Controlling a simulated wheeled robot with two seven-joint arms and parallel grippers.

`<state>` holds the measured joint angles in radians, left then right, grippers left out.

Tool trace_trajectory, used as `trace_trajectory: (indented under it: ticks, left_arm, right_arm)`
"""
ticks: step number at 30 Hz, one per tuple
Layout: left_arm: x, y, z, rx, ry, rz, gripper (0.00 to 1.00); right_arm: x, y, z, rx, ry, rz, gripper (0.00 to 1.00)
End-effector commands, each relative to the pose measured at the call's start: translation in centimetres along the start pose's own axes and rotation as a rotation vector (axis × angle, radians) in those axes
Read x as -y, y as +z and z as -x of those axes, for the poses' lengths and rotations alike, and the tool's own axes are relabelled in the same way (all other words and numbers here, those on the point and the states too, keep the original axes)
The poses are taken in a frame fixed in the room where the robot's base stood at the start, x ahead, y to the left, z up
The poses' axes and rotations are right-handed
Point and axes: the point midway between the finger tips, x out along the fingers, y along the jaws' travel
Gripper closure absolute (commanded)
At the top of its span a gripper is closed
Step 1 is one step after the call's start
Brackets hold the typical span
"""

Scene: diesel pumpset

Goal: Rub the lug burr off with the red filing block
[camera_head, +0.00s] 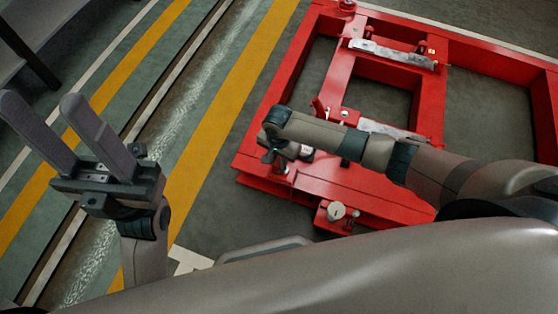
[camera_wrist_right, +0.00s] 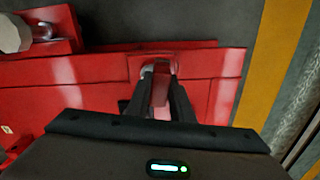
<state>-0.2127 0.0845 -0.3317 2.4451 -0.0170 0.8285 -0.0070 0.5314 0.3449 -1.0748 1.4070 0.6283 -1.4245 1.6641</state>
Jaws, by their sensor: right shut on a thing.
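My right gripper (camera_head: 277,158) points down over the near left corner of the red frame (camera_head: 262,166), its fingers mostly hidden by my wrist. In the right wrist view, my right gripper (camera_wrist_right: 161,88) is shut on the red filing block (camera_wrist_right: 161,112), a narrow red strip of which shows between the fingers. Just beyond the fingertips is a red lug (camera_wrist_right: 140,66) with a pale metallic edge, on the frame's edge. I cannot tell whether the block touches the lug, and no burr can be made out. My left gripper (camera_head: 42,103) is open and empty, away from the frame.
A red bracket with a pale round knob (camera_head: 336,210) sticks out from the frame's near side. Metal plates (camera_head: 392,54) lie on the crossbars. A yellow floor stripe (camera_head: 222,108) and a floor channel run along the left. The floor between my left gripper and the frame is clear.

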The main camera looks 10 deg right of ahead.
Motion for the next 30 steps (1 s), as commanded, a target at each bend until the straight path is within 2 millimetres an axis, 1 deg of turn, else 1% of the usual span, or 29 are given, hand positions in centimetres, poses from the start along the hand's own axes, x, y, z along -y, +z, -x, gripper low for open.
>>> trace_trajectory:
  ticks: [7, 20, 30]
  left_arm:
    - [0.0, -0.1, -1.0, 0.0, 0.0, 0.0, 0.54]
    - [0.0, -0.1, -1.0, 0.0, 0.0, 0.0, 0.54]
    - [0.1, -0.2, -2.5, 0.0, 0.0, 0.0, 0.54]
  right_arm:
    - [0.0, 0.1, -0.1, 0.002, 0.0, 0.0, 0.98]
    - [-0.1, 0.1, -0.3, 0.001, 0.0, 0.0, 0.98]
    - [-1.0, 0.0, -0.1, 0.002, 0.005, -0.001, 0.98]
